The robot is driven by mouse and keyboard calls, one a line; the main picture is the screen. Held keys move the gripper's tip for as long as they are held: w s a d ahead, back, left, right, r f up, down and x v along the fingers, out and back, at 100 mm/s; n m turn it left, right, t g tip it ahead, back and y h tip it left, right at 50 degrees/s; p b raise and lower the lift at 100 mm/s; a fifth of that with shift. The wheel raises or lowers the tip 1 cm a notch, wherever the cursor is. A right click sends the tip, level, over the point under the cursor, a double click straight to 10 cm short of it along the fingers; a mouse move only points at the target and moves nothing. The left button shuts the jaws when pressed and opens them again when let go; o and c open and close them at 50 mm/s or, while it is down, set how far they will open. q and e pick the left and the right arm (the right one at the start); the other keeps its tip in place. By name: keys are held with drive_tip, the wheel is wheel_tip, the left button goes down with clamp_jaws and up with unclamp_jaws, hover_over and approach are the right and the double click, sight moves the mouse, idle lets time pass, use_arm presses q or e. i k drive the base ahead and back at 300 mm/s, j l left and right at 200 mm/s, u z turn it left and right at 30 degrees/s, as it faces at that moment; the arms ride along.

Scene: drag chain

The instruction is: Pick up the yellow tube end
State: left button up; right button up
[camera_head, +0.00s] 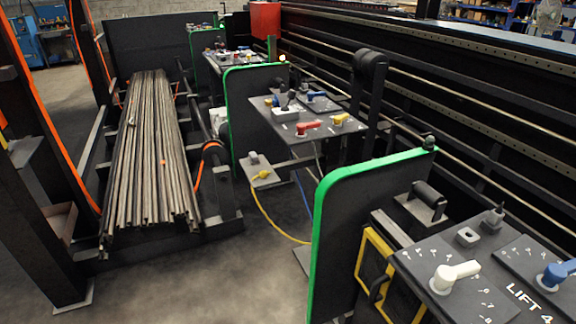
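The yellow tube end (263,175) lies on a small grey plate (251,182) beside the green-edged panels, near the middle of the view. The yellow tube (263,212) runs down from it toward the floor, then curves right until the near green-edged panel hides it. Neither of my grippers shows in the head view, so nothing is seen touching the tube end.
A near black panel with a green edge (318,215) stands to the right of the tube. A lever console (463,286) is at the lower right. A rack of long metal bars (150,150) is at the left. The floor (215,265) is clear in front.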

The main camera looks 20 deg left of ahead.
sight(263, 174)
drive_tip(key=i+j, duration=0.15)
drive_tip(key=j, duration=0.2)
drive_tip(key=i+j+z, duration=0.15)
drive_tip(key=i+j, duration=0.2)
drive_tip(key=j, duration=0.35)
drive_tip(key=i+j+z, duration=0.15)
drive_tip(key=j, duration=0.2)
drive_tip(key=i+j, duration=0.15)
drive_tip(key=j, duration=0.2)
drive_tip(key=i+j+z, duration=0.1)
drive_tip(key=j, duration=0.25)
